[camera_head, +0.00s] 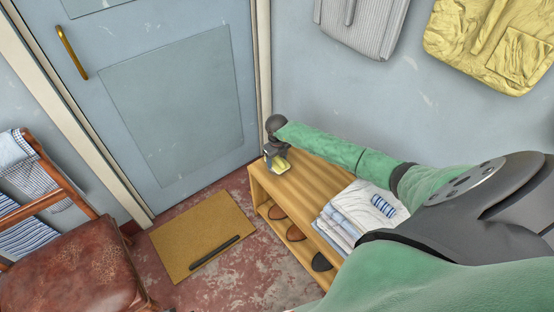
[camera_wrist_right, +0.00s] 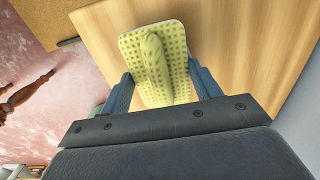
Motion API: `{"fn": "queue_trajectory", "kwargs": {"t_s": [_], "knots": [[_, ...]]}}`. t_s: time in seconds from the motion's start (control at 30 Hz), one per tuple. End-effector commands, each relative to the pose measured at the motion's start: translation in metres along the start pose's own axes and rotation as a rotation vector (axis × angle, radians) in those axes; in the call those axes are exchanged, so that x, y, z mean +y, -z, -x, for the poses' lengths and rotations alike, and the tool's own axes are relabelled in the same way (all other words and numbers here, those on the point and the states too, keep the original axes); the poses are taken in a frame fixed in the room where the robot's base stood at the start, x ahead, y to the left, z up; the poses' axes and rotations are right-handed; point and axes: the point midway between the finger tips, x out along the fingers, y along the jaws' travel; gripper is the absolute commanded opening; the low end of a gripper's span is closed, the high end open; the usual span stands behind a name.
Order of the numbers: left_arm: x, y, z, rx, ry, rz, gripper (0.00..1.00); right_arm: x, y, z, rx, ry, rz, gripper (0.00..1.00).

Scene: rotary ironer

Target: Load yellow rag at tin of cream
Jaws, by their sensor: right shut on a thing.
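The yellow rag (camera_wrist_right: 176,38) is checked and folded, with a thick ridge along its middle. My right gripper (camera_wrist_right: 160,72) is shut on it, with one blue finger at each side. In the head view the rag (camera_head: 281,165) shows as a small yellow patch below my right gripper (camera_head: 274,160), over the far left end of the wooden bench. I cannot make out the tin of cream in either view. My left gripper is not in view.
The wooden bench (camera_head: 298,180) has folded cloths (camera_head: 353,208) on top and shoes (camera_head: 277,212) on its shelf. A brown mat (camera_head: 190,233) with a dark bar lies before the blue door (camera_head: 170,100). A leather-seated chair (camera_head: 70,268) stands at left. Bags hang on the wall.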

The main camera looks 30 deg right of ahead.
Motion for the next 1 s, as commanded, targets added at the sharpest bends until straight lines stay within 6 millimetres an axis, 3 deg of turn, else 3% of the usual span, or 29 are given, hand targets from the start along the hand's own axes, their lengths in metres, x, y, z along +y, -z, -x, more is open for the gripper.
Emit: {"fn": "queue_trajectory", "kwargs": {"t_s": [0.53, 1.0], "knots": [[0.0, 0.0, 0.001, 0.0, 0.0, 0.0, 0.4, 0.0, 0.001, 0.0, 0.001, 0.001, 0.0, 0.45], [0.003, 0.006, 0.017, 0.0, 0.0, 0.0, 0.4, 0.0, 0.001, 0.029, 0.001, 0.001, 0.0, 0.45]]}}
